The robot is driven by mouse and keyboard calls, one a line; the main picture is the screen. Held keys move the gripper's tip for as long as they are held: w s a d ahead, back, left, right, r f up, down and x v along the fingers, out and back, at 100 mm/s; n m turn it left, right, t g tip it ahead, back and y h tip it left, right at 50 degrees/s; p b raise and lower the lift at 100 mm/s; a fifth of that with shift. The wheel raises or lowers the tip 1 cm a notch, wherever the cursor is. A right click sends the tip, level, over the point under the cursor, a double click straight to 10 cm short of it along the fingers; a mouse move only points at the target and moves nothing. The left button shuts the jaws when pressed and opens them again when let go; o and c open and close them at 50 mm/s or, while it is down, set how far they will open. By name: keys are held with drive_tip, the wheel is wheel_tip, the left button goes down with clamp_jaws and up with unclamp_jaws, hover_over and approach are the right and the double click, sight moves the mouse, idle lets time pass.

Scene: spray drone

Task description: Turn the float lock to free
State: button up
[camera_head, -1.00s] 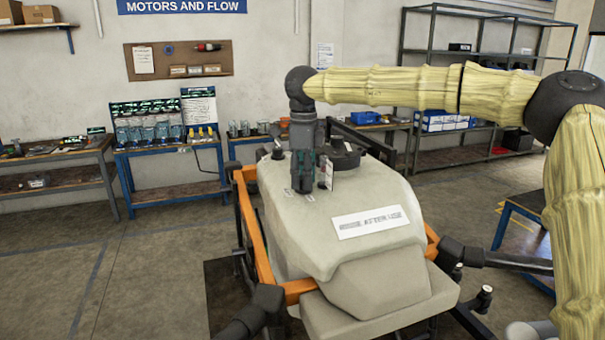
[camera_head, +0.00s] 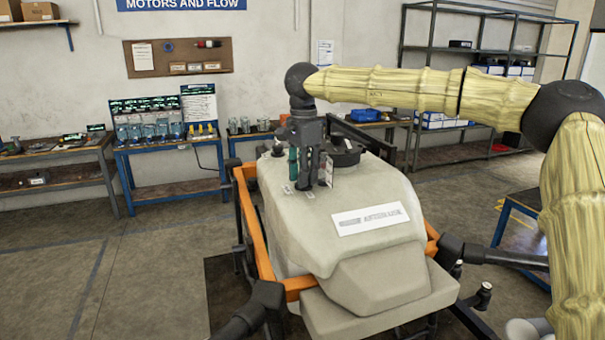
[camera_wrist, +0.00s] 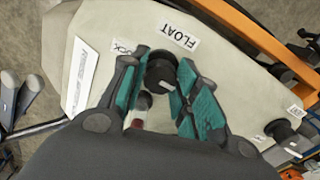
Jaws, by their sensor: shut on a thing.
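The float lock is a dark round knob (camera_wrist: 160,72) with a pale pointer line, on the drone's beige tank top. A white FLOAT label (camera_wrist: 180,36) lies beside it, and another label (camera_wrist: 122,47) is partly covered by a finger. My gripper (camera_wrist: 160,82) has its teal-padded fingers on either side of the knob, shut on it. In the head view, my gripper (camera_head: 307,184) points down onto the top of the tank (camera_head: 350,255); the knob is hidden there by the fingers.
A second dark knob (camera_wrist: 281,130) with small labels stands near the orange frame (camera_head: 255,225). A dark round cap (camera_head: 345,157) and an upright tag (camera_head: 329,172) stand close beside my gripper. A red-tipped part (camera_wrist: 138,112) shows between the fingers.

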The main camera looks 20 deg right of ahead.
idle(0.3)
drive_tip(key=o, duration=1)
drive_tip(key=shift+d, duration=0.1)
drive_tip(key=shift+r, duration=0.15)
wheel_tip(320, 180, up, 12)
drive_tip(key=shift+f, duration=0.2)
